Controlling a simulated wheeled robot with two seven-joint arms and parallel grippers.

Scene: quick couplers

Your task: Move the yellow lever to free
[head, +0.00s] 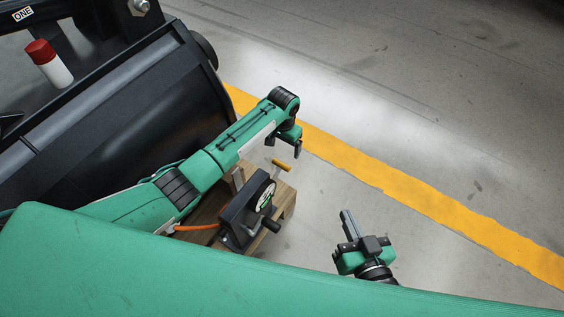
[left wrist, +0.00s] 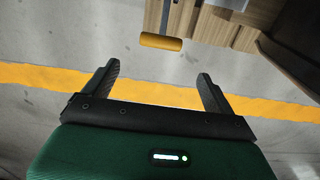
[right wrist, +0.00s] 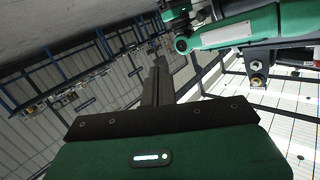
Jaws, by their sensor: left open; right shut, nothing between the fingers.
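The yellow lever handle (head: 282,165) sticks up from a dark coupler box (head: 242,212) with a round dial (head: 266,197) on its face. The box sits on a wooden stand. In the left wrist view the yellow handle (left wrist: 161,41) lies beyond the fingers, near the top. My left gripper (head: 297,150) is open and empty, just above and beside the handle, apart from it. Its fingers also show in the left wrist view (left wrist: 158,85). My right gripper (head: 346,220) is shut and empty, off to the right of the box. Its closed fingers show in the right wrist view (right wrist: 157,85).
The wooden stand (head: 288,205) carries the box. An orange hose (head: 197,228) runs to the box's left side. A large dark machine body (head: 130,110) fills the upper left, with a red-and-white cylinder (head: 48,62). Open floor with a yellow stripe (head: 400,192) lies to the right.

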